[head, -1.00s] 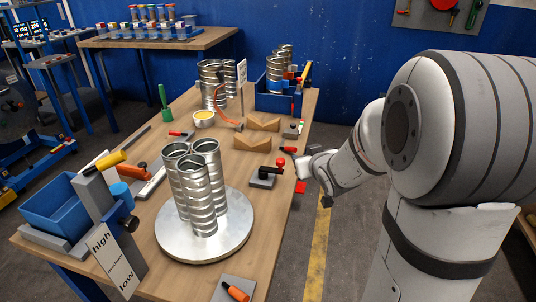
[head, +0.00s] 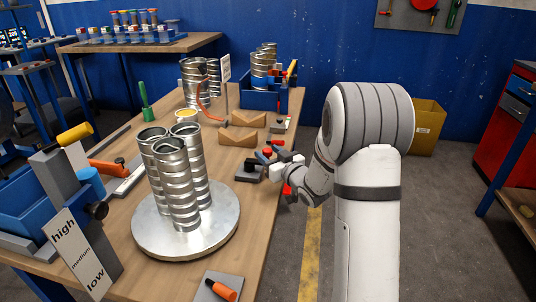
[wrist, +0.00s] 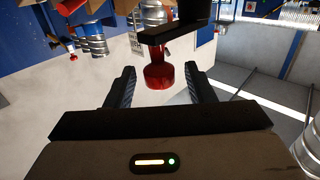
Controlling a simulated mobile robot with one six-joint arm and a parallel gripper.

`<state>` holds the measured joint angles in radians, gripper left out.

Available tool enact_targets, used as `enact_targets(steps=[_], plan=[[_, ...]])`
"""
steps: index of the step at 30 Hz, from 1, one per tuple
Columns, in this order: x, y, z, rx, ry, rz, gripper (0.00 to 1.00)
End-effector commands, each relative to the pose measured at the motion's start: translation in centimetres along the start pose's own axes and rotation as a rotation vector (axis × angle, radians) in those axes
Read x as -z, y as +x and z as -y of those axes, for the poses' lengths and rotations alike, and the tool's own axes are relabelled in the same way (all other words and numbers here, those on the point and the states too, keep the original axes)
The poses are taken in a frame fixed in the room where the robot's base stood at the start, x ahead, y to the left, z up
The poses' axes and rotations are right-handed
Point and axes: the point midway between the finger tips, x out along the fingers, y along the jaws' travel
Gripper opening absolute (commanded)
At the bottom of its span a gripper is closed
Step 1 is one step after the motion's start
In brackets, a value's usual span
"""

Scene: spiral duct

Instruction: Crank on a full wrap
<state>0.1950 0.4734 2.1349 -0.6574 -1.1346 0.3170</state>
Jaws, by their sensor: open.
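The crank's dark base (head: 249,172) stands at the right edge of the bench, by the wooden V-blocks. Its black arm (wrist: 172,34) carries a red knob (wrist: 158,76), seen close up in the wrist view. My gripper (wrist: 160,68) is open, with one dark finger on each side of the knob and visible gaps, so it does not grip it. In the head view my gripper (head: 270,158) is at the crank from the right and partly hides it. Three shiny spiral duct pieces (head: 174,185) stand upright on a round metal turntable (head: 150,235).
A lever box with a high-medium-low label (head: 78,255) and blue bin (head: 20,205) stand front left. An orange-handled tool (head: 221,290) lies on a front plate. More ducts and a blue crate (head: 262,100) are at the back.

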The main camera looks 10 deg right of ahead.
Motion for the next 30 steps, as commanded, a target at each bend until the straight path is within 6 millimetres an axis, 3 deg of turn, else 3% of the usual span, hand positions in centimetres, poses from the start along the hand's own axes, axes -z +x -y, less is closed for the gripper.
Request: enact_targets(steps=[4, 12, 30], plan=[[0.01, 1.11, 0.04, 0.000, 0.000, 0.000, 0.49], [0.03, 1.28, 0.06, 0.000, 0.000, 0.000, 0.49], [0.01, 1.28, 0.16, 0.001, 0.000, 0.001, 0.01]])
